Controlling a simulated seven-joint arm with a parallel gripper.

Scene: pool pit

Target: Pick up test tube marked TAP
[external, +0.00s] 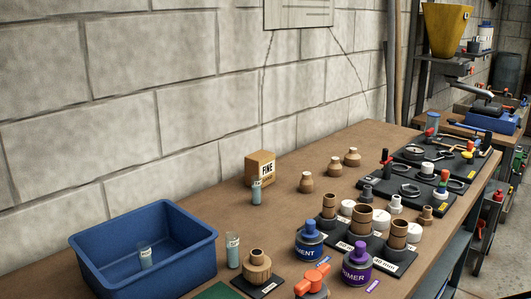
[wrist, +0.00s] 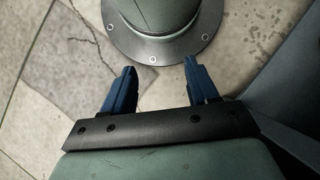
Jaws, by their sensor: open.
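Three small test tubes with pale blue contents and white labels show in the external view. One tube (external: 256,192) stands in front of the box marked FINE. A second tube (external: 233,250) stands just right of the blue bin. A third tube (external: 145,257) is inside the blue bin (external: 190,222). The label writing is too small to read, so I cannot tell which is marked TAP. My gripper (wrist: 160,85) shows only in the wrist view. Its two blue fingers are spread apart with nothing between them, above a tiled floor and a round bolted base flange.
The wooden bench (external: 290,220) holds a FINE box (external: 260,167), wooden fittings (external: 306,182), a blue cement can (external: 309,240), a purple primer can (external: 357,264) and an orange-handled valve (external: 313,280). Black tool trays fill the right side. A block wall runs behind.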

